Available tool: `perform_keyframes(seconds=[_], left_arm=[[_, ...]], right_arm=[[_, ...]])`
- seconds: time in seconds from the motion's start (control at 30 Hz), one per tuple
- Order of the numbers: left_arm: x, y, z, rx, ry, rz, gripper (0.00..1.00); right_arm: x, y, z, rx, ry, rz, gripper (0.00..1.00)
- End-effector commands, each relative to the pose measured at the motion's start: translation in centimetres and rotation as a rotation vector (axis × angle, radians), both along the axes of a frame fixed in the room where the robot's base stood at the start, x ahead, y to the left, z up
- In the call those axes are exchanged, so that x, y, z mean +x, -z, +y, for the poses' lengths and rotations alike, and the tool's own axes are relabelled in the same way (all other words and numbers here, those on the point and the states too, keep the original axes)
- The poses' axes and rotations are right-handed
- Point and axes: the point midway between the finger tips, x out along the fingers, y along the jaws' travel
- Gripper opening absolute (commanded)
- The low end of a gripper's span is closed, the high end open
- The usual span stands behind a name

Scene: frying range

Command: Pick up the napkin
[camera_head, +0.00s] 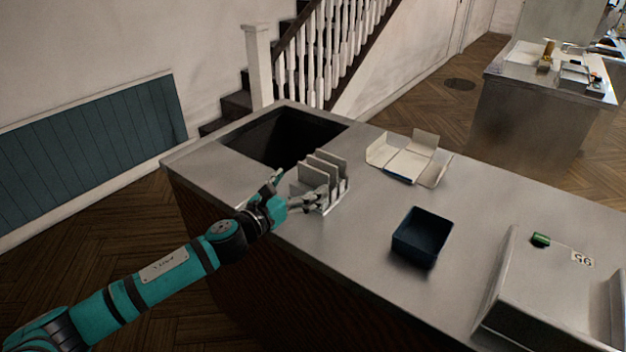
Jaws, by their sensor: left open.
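My left gripper (299,187) reaches in from the left over the counter. Its fingers are spread, one pointing up and the other lying in front of a grey rack. The rack (335,184) has several upright plates and stands on the metal counter, right beside the gripper; I cannot tell whether they touch. I cannot make out a napkin for certain; a thin one between the plates would be hard to see. Nothing shows between my fingers. My right gripper is not in view.
A dark square opening (284,137) lies in the counter (365,230) behind the rack. An open white carton (408,163), a dark blue bin (421,238) and a metal unit (545,290) with a green item (541,240) stand to the right. Counter between them is bare.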

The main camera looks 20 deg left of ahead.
Motion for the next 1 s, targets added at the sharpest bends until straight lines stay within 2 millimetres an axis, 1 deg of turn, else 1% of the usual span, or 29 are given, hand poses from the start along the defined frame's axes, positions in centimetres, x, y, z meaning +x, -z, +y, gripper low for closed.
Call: perform_keyframes(seconds=[0.07,0.23,0.33,0.43,0.67,0.83,0.87,1.0], left_arm=[[0.6,-0.1,-0.3,-0.003,0.000,0.000,1.00],[3.0,0.1,-1.3,-0.004,-0.001,0.000,1.00],[4.2,0.2,-1.6,-0.003,-0.001,0.000,1.00],[4.8,0.3,-1.8,-0.002,0.000,0.001,1.00],[4.8,0.4,-1.8,-0.001,0.000,0.000,1.00],[4.8,0.4,-1.8,-0.001,0.000,0.000,0.78],[4.8,0.4,-1.8,-0.001,0.000,0.000,0.76],[4.8,0.4,-1.8,-0.001,0.000,0.000,0.75]], right_arm=[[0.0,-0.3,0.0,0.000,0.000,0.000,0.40],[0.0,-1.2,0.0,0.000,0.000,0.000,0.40],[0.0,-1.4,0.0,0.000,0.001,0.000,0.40],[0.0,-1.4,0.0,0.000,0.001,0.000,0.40],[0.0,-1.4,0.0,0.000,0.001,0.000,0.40],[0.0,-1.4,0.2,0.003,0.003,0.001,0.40],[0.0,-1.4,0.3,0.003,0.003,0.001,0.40],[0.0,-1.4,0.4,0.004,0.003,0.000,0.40]])
